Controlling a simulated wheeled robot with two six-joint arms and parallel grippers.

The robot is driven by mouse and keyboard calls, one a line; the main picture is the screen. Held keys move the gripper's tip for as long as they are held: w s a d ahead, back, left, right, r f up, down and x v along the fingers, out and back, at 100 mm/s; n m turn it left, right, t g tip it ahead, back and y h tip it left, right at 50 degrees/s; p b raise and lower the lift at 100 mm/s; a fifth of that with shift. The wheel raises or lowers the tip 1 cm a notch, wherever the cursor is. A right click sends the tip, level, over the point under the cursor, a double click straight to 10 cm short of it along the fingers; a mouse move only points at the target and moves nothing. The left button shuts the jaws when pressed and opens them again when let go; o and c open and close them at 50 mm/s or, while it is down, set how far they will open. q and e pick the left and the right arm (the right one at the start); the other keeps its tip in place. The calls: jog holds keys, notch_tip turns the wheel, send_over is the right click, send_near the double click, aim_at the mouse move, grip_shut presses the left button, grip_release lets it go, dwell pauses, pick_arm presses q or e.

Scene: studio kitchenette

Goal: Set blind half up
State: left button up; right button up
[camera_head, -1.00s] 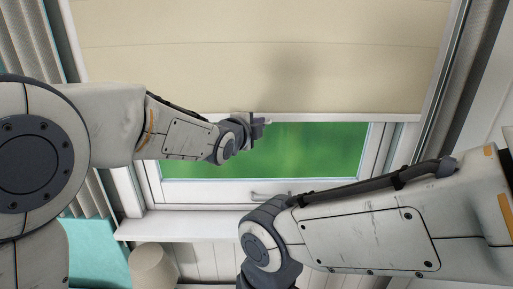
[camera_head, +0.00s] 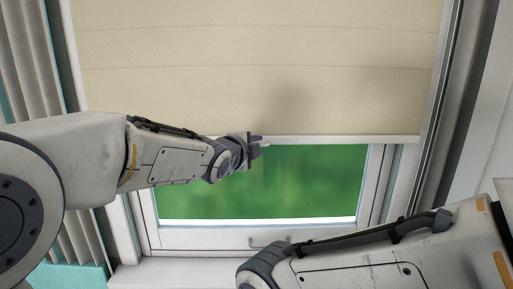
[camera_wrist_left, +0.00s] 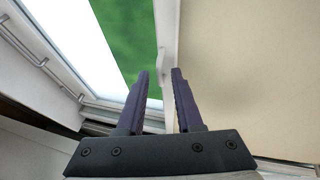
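The cream blind (camera_head: 250,85) covers the upper part of the window, with faint horizontal seams. Its white bottom rail (camera_head: 345,139) runs level above the green opening; the lower part of the window is uncovered. My left gripper (camera_head: 257,146) is at the middle of the rail.
The white window frame (camera_head: 377,185) surrounds the green opening (camera_head: 290,185), with a metal handle (camera_head: 268,242) on its lower edge. A grey curtain (camera_head: 35,75) hangs at the left. The sill (camera_head: 165,275) is below.

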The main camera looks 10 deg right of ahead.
pick_arm(q)
jog(key=shift+s, duration=0.1)
jog(key=b+v, duration=0.1)
jog(key=v, duration=0.9)
jog(key=shift+a, duration=0.15)
jog(key=shift+s, duration=0.15)
